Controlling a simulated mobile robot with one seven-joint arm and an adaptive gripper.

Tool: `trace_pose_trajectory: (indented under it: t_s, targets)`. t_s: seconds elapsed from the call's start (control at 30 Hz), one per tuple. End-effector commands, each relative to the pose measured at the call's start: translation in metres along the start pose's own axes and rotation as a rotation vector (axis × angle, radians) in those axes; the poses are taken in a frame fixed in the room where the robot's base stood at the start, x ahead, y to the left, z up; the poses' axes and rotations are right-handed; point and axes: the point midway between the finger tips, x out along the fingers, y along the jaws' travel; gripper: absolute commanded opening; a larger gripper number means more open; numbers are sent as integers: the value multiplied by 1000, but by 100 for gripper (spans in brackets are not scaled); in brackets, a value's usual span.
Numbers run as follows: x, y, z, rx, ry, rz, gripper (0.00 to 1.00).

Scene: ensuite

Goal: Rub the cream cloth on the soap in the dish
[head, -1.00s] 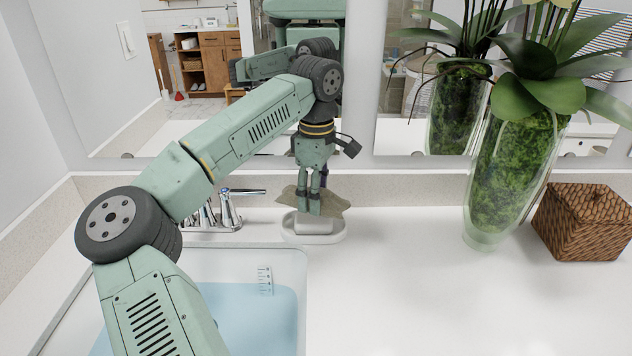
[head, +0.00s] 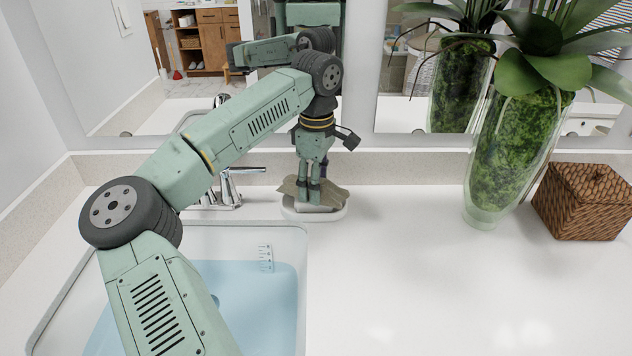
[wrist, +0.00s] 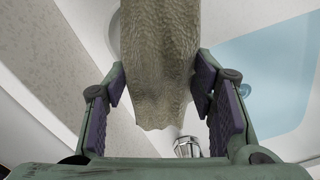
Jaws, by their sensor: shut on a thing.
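The cream cloth (head: 336,195) looks brownish-tan and hangs in folds from my gripper (head: 314,199), which points down and is shut on it. The cloth is low over the white oval soap dish (head: 318,215) on the counter behind the sink, and appears to rest on what is in the dish. The soap is largely hidden under the cloth and fingers, so I cannot tell exactly where they touch.
A sink basin (head: 285,242) holding blue water is in front of the dish. A chrome faucet (head: 230,188) stands close on the left. A tall glass vase (head: 515,150) with a plant and a wicker box (head: 587,205) stand at right. The counter between is clear. A mirror is behind.

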Motion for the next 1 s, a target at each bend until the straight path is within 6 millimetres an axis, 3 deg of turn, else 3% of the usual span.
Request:
trace_pose_trajectory:
  t_s: [1.0]
  targets:
    - [10,0,0,0,0,0,29]
